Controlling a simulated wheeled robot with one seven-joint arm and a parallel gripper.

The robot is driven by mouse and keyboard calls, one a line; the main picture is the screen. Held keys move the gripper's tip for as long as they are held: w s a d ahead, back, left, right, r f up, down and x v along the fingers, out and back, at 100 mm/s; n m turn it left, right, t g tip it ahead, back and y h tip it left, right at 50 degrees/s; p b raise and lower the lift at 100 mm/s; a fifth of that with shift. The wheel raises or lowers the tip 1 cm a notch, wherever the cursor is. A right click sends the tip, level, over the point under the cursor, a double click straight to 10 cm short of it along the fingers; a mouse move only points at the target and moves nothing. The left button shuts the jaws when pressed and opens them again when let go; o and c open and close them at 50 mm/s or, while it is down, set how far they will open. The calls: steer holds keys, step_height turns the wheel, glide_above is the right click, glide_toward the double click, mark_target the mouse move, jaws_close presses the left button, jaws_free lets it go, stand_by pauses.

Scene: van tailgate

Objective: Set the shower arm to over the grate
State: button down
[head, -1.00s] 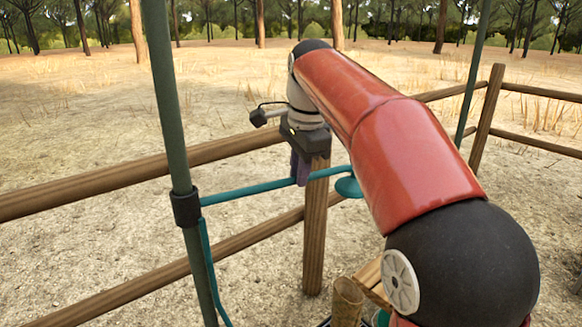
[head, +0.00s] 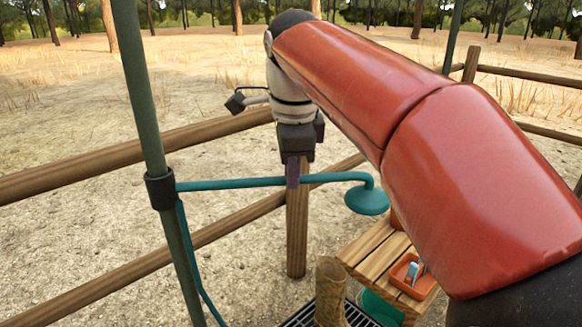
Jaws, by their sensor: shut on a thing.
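The teal shower arm (head: 232,184) runs out level to the right from a black collar (head: 160,189) on the dark green pole. It ends in a round teal shower head (head: 367,200). My gripper (head: 292,176) points down and is shut on the shower arm about midway along it. My arm hides none of the shower head's underside, but the fingers cover part of the tube.
A green tub (head: 382,308) is below the bench. A teal hose (head: 190,265) hangs by the pole. A wooden fence (head: 85,166) runs behind.

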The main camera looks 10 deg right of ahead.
steer(key=c, duration=1.4)
jaws_free()
steer(key=shift+o, duration=0.2)
step_height(320, 180, up, 8)
steer(key=s+p, duration=0.1)
steer(key=p, duration=0.1)
steer(key=shift+s, duration=0.25)
steer(key=shift+f, duration=0.15)
steer(key=s+d+f+n+t, duration=0.1)
steer(key=s+d+f+n, duration=0.1)
steer(key=s+f+n, duration=0.3)
steer(key=s+d+f+n+t, duration=0.1)
steer(key=s+d+f+n, duration=0.2)
steer(key=f, duration=0.7)
steer(key=s+d+f+n+t, duration=0.1)
steer(key=s+d+f+n, duration=0.1)
steer(key=s+f+n, duration=0.5)
steer(key=f+n, duration=0.1)
steer(key=n, duration=0.2)
steer(key=shift+s+d+f, duration=0.15)
steer(key=shift+d+f, duration=0.2)
